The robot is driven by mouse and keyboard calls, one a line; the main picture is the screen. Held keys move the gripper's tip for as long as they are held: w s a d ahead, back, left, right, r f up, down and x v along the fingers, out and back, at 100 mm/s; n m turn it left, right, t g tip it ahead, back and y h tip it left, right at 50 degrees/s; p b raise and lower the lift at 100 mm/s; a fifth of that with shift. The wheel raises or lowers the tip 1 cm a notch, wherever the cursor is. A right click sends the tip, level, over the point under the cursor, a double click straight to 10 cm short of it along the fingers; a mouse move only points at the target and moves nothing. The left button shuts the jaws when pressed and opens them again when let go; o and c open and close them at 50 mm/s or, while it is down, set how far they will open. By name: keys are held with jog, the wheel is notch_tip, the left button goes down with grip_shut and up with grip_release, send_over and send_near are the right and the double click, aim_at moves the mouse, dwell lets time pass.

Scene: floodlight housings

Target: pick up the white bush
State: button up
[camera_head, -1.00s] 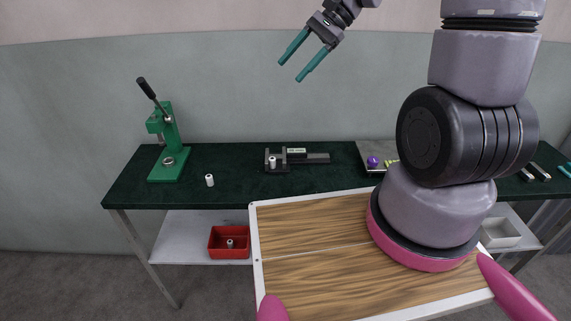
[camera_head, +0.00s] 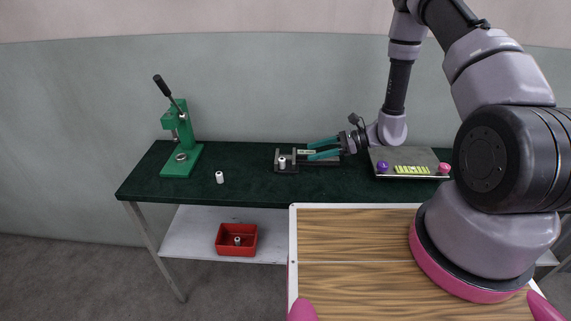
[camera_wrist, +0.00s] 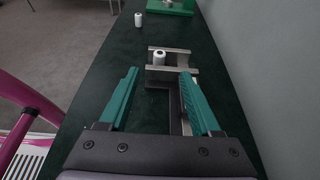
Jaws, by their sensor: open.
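A white bush (camera_head: 282,162) with a dark hole in its top stands at the jaws of a dark vise (camera_head: 287,169) on the bench. It also shows in the wrist view (camera_wrist: 158,57), just beyond and between my fingertips. My gripper (camera_head: 309,151) is open, low over the vise and to the right of this bush, its teal fingers (camera_wrist: 159,73) pointing left towards it. It holds nothing. A second white bush (camera_head: 220,177) stands on the bench further left, also in the wrist view (camera_wrist: 138,20). A third whitish bush (camera_head: 237,241) is in a red bin.
A green lever press (camera_head: 181,140) stands at the bench's left. The red bin (camera_head: 222,249) sits on the lower shelf (camera_head: 190,240). A grey plate (camera_head: 410,156) with purple, pink and yellow-green pieces lies to the right. The dark green benchtop (camera_head: 250,190) is clear between the bushes.

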aim_at(283, 159)
jog(key=x, duration=0.9)
jog(key=shift+a, duration=0.1)
jog(key=shift+c, duration=0.3)
grip_shut()
